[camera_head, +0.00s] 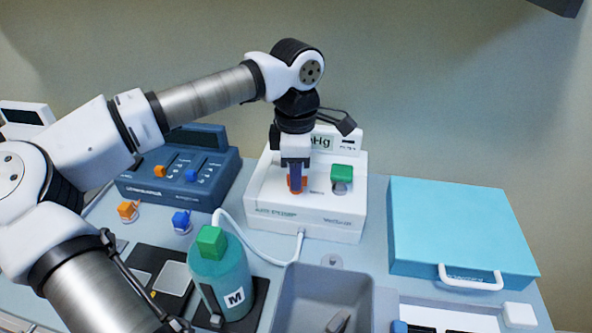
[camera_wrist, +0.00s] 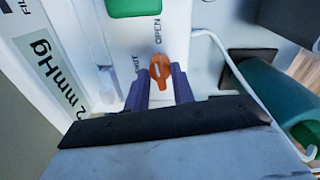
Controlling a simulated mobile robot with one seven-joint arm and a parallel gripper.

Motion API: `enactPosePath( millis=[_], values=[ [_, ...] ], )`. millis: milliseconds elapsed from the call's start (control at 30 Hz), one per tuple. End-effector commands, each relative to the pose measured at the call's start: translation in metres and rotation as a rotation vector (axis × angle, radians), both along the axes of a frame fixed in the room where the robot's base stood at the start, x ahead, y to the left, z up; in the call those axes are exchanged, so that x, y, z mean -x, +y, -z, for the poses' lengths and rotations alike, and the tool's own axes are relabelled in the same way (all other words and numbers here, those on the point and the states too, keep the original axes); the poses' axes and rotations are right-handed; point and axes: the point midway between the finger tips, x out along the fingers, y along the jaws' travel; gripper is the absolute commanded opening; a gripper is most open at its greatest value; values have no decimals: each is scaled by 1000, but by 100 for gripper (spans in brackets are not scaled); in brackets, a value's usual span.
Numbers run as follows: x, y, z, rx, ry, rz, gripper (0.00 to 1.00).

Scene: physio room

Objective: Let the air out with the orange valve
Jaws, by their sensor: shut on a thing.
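The orange valve (camera_wrist: 160,72) sits on top of the white pump box (camera_head: 276,215). The words OPEN and SHUT are printed beside it. My gripper (camera_wrist: 161,71) is shut on the valve, with one dark purple finger on each side. In the head view the valve (camera_head: 297,186) shows only in part between the fingers of my gripper (camera_head: 296,182), which points straight down. The display (camera_wrist: 38,66) behind the valve reads 2 mmHg in the wrist view.
A green knob (camera_head: 342,172) stands right of the valve. A white hose (camera_head: 250,250) runs from the box's front. A green bottle (camera_head: 222,280), a grey bin (camera_head: 318,285) and a blue case (camera_head: 455,225) stand around the box. A dark blue unit (camera_head: 180,172) is at left.

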Motion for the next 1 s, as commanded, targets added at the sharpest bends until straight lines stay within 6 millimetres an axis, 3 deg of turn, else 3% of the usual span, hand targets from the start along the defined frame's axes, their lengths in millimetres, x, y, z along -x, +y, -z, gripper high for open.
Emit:
enactPosePath(
  millis=[100,433,800,1000],
  values=[
    [-1,0,-1,0,-3,-1,31],
    [-1,0,-6,-1,-2,-2,31],
    [-1,0,-63,0,-5,-2,31],
    [0,0,-76,0,-2,-1,31]
  ],
)
